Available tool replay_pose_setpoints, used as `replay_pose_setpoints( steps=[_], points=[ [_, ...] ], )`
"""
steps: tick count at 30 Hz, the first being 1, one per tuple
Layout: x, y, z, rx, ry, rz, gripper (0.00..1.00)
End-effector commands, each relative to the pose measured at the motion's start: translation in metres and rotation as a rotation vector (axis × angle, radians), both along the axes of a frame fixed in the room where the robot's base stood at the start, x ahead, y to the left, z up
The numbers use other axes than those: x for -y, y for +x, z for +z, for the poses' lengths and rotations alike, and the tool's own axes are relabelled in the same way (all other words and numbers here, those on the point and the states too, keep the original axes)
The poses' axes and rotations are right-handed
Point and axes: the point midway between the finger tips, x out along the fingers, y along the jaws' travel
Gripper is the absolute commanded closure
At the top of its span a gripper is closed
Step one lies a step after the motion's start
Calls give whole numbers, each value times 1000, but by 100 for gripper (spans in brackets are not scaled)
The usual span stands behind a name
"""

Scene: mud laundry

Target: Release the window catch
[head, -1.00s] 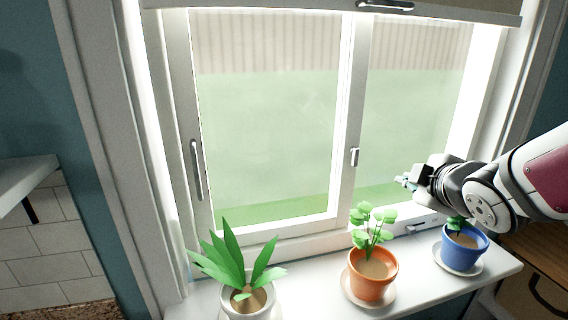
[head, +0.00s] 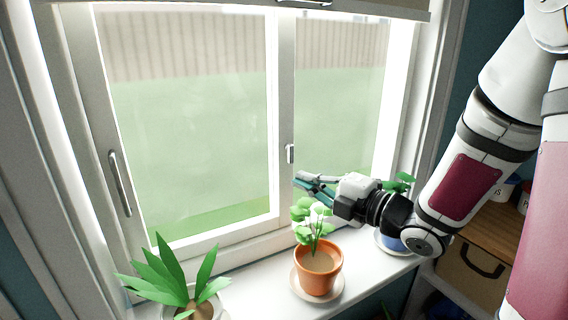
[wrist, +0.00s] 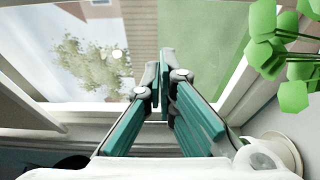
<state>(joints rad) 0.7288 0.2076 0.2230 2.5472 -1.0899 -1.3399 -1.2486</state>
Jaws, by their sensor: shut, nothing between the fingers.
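A small pale catch (head: 290,153) sits on the upright bar between the two window panes in the head view. A longer grey handle (head: 119,182) is on the left side of the window frame (head: 180,243). I cannot tell for sure which of the two is the task's catch. My gripper (head: 299,180) is just below and right of the small catch, in front of the right pane, and appears apart from it. Its teal fingers are shut and empty; they also show in the wrist view (wrist: 161,78), with neither fitting visible there.
An orange-potted plant (head: 318,272) stands just below my gripper, its leaves close to the fingers. A blue pot (head: 391,243) is partly behind my arm. A spiky plant (head: 180,275) stands left on the white sill (head: 262,284). A blind edge (head: 380,11) hangs above.

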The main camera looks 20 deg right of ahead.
Motion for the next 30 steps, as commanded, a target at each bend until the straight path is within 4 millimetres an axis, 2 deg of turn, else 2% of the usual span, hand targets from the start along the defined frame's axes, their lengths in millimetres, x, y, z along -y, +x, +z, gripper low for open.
replay_pose_setpoints(
  steps=[10,14,28,29,30],
  points=[
    [-1,1,0,1,1,1,100],
    [-6,9,0,0,1,5,100],
    [-51,83,0,0,2,4,100],
    [-53,88,0,0,4,3,100],
    [-43,88,1,-2,3,-5,100]
  ],
)
